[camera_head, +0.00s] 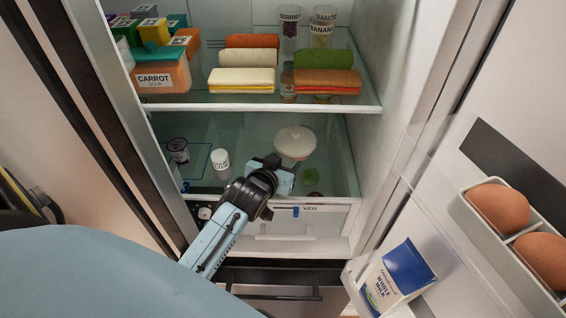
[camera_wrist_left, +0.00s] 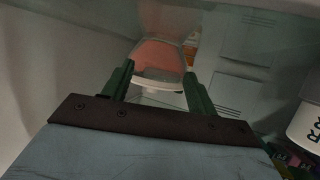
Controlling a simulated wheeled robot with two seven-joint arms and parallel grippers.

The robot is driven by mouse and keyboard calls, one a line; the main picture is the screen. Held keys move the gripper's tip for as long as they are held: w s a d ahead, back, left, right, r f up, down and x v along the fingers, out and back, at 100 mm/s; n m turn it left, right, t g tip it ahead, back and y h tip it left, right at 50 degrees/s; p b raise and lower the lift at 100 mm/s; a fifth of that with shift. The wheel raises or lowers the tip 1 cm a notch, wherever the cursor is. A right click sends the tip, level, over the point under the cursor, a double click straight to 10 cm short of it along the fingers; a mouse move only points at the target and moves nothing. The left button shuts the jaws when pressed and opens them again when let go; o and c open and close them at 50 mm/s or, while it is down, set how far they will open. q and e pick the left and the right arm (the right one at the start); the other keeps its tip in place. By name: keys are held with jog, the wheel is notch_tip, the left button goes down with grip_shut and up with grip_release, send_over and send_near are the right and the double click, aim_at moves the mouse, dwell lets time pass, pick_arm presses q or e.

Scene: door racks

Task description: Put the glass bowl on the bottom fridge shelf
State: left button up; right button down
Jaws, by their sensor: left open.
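A round bowl with a pale whitish top (camera_head: 295,142) stands on the bottom fridge shelf (camera_head: 235,135), right of the shelf's middle. In the left wrist view the bowl (camera_wrist_left: 160,55) looks glassy with pinkish contents and a pale rim. My left gripper (camera_head: 283,170) reaches in from the front left, just in front of the bowl. Its two green fingers (camera_wrist_left: 158,76) are open, and the bowl shows between and beyond them. I cannot tell whether they touch it. My right gripper is not in view.
A small white jar (camera_head: 220,160) and a dark-topped cup (camera_head: 178,150) stand left on the same shelf. The upper shelf (camera_head: 262,107) hangs above. The open door holds eggs (camera_head: 498,208) and a milk carton (camera_head: 398,279).

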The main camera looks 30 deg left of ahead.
pick_arm(q)
jog(key=shift+r, duration=0.2)
jog(key=v, duration=1.2)
jog(key=shift+b, duration=0.45)
